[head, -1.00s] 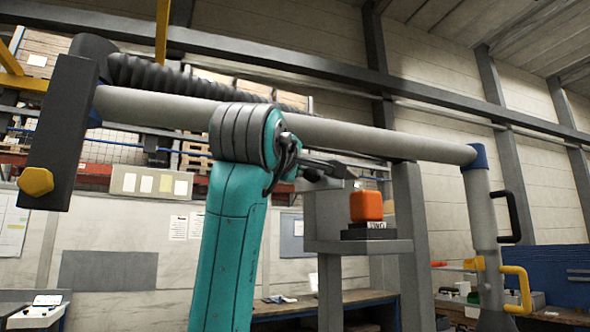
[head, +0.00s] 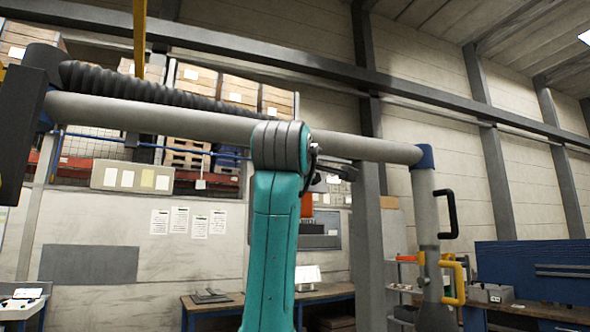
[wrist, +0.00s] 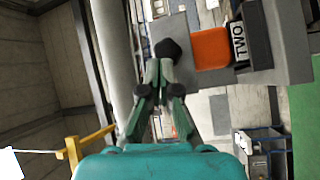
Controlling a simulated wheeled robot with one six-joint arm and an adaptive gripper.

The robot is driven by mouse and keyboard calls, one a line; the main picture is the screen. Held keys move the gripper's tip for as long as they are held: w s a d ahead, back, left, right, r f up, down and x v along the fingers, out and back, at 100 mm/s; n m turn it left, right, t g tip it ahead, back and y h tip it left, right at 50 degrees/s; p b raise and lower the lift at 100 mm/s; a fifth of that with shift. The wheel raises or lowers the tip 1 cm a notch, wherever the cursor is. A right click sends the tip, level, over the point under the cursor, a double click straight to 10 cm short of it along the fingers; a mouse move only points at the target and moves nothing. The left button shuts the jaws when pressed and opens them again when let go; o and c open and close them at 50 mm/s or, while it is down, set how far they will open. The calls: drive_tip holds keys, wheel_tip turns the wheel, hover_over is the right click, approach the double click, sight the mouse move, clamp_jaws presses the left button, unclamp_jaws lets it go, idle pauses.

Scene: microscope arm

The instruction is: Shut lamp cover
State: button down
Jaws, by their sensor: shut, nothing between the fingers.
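An orange block (wrist: 210,48) sits on a dark base (wrist: 254,35) with a white label reading "TWO" (wrist: 238,41). I cannot tell whether this block is the lamp cover, or whether it is open or shut. In the head view only a narrow strip of the orange block (head: 307,205) shows past my arm. My gripper (wrist: 168,52) is shut and empty, with its dark tips left of the orange block in the wrist view. I cannot tell whether they touch anything.
A long grey tube (head: 380,149) runs across above the block and joins an upright grey post (head: 425,210) with black (head: 450,213) and yellow handles (head: 457,280). A grey pillar (head: 366,235) stands right of my arm. Workbenches (head: 325,293) are behind.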

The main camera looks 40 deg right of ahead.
drive_tip(key=shift+s+d, duration=0.2)
drive_tip(key=shift+d, duration=0.4)
drive_tip(key=shift+s+d, duration=0.15)
drive_tip(key=shift+d, duration=0.4)
drive_tip(key=shift+d, duration=0.15)
drive_tip(key=shift+w, duration=0.1)
